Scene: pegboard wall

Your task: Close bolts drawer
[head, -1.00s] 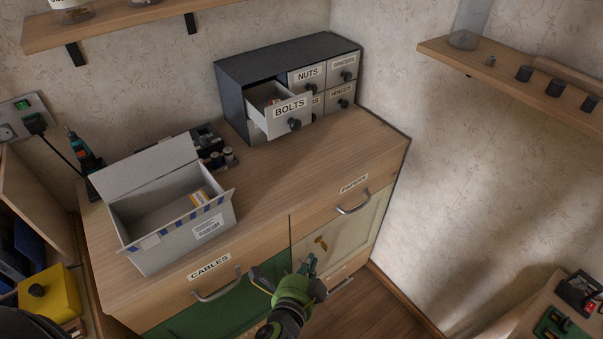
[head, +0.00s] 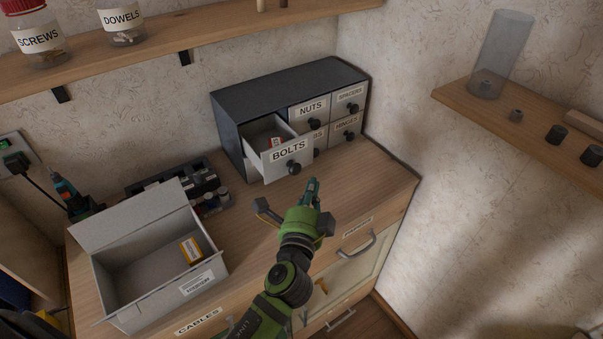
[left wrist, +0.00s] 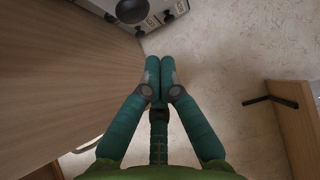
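The bolts drawer (head: 287,155) is pulled out of the dark small-parts cabinet (head: 235,106). It has a white front with a round black knob, and something small and red lies inside. My left gripper (head: 311,186) is just in front of and below the drawer's knob, above the worktop, apart from the drawer. In the left wrist view its teal fingers (left wrist: 160,72) are together with nothing visible between them. A black knob (left wrist: 130,8) and white drawer fronts show at the top of that view. My right gripper is not in view.
An open grey box (head: 150,255) stands on the left of the worktop (head: 372,190). The nuts drawer (head: 310,108) and the other drawers beside it are shut. A wall shelf (head: 540,136) is on the right. The worktop right of my gripper is clear.

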